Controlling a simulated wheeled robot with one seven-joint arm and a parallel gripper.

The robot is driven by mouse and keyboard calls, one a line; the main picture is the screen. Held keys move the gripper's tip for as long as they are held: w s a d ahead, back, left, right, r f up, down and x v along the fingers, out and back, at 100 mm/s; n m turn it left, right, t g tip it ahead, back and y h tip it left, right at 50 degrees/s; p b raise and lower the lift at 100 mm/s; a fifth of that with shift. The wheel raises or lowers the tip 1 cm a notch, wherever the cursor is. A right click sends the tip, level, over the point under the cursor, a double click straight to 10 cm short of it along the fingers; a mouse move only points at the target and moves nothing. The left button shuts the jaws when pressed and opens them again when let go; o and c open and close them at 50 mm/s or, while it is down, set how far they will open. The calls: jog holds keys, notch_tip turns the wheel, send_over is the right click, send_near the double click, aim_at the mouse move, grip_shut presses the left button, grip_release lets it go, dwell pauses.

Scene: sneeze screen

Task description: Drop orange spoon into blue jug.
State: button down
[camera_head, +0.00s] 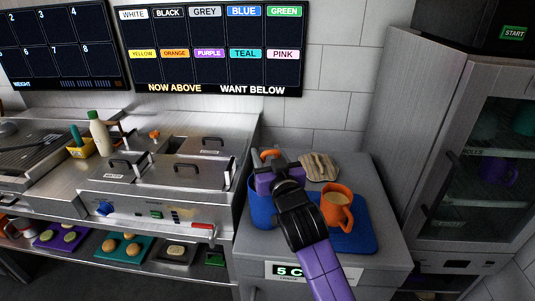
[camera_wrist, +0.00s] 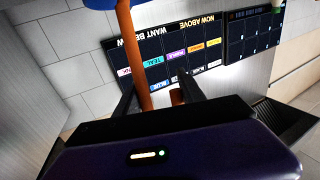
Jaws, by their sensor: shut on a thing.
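My gripper (camera_head: 269,168) is shut on the orange spoon (camera_head: 270,154), and a curved end of the spoon shows just above the fingers. In the wrist view the spoon (camera_wrist: 131,52) is a long orange handle running between the fingers to the upper edge. The blue jug (camera_head: 260,208) stands on the grey counter, directly below and partly behind my gripper in the head view. A blue edge (camera_wrist: 100,3) shows at the top of the wrist view beside the spoon; I cannot tell whether the spoon's lower end is inside the jug. My arm hides much of the jug's right side and opening.
A striped flat item (camera_head: 319,167) lies behind. A steel fridge cabinet (camera_head: 440,150) rises at the right, and a lidded steel appliance (camera_head: 165,180) stands left.

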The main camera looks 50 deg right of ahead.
notch_tip(320, 180, down, 7)
jog(key=b, duration=0.5)
jog(key=shift+r, duration=0.2)
dwell(0.6)
jog(key=c, duration=0.6)
grip_release()
jog(key=b+v, duration=0.1)
jog(key=v, duration=0.6)
jog(key=shift+s+a, duration=0.25)
jog(key=shift+s, duration=0.05)
